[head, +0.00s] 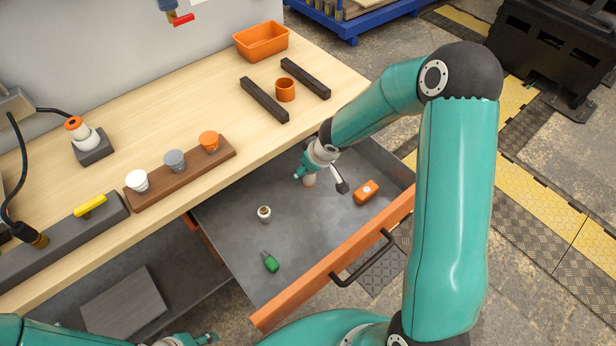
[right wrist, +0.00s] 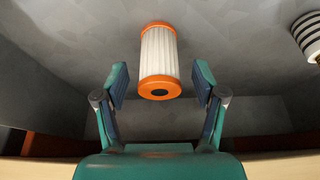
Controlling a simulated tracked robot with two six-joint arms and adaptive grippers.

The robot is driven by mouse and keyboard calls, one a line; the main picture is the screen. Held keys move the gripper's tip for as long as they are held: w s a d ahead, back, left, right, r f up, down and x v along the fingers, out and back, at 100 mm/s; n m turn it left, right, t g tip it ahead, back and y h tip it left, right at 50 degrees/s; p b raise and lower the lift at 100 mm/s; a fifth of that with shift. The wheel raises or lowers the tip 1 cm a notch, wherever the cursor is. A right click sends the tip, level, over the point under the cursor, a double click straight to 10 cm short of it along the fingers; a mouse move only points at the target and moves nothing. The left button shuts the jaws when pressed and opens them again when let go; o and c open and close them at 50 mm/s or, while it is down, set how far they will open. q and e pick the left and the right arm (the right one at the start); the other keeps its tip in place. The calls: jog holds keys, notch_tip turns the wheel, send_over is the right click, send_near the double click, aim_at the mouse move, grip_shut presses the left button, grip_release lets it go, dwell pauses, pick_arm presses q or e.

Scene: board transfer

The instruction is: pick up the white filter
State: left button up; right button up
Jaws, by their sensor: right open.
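The white filter (right wrist: 159,52) is a pleated white cylinder with orange end caps. In the right wrist view it is ahead of my right gripper (right wrist: 160,84), centred between the two fingers with a gap on each side. The fingers are spread and do not touch it. In the head view my right gripper (head: 320,181) reaches down into the open drawer, and only a small white and orange part of the filter (head: 309,181) shows beside it, the rest hidden. My left gripper (head: 192,340) is partly in view at the bottom edge; its fingers are not clear.
The drawer's orange front (head: 300,296) has a black handle. The wooden bench (head: 165,110) stands behind, bearing cups and bars.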

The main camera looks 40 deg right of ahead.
jog(key=c, duration=1.2)
jog(key=shift+r, duration=0.15)
